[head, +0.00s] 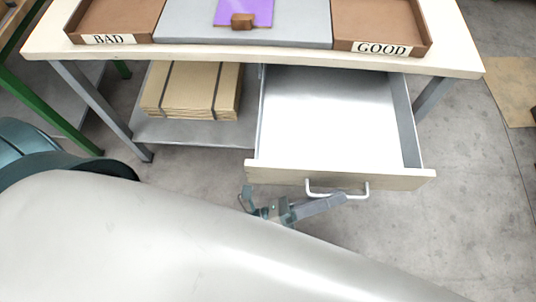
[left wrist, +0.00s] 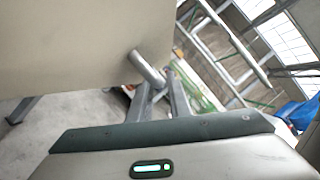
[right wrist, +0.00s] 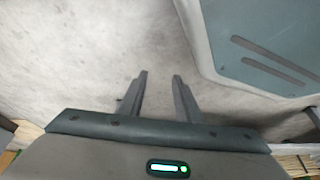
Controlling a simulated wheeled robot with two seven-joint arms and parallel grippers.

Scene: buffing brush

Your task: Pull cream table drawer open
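The cream table's drawer (head: 345,178) is slid out toward me, and its grey inside is empty. Its cream front (left wrist: 75,45) fills the upper left of the left wrist view. A pale bar handle (head: 318,194) is on the front; part of it shows in the left wrist view (left wrist: 146,68). My left gripper (head: 338,200) is at the handle, its fingers closed around the bar. My right gripper (right wrist: 160,74) shows only in the right wrist view, open and empty above the grey floor. My left arm hides the lower part of the head view.
The cream table (head: 200,54) carries a BAD tray (head: 75,35), a GOOD tray (head: 420,50) and a purple sheet (head: 258,8) with a brown block (head: 242,20). Cardboard (head: 190,92) lies on the lower shelf (head: 190,132). Floor right of the drawer is clear.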

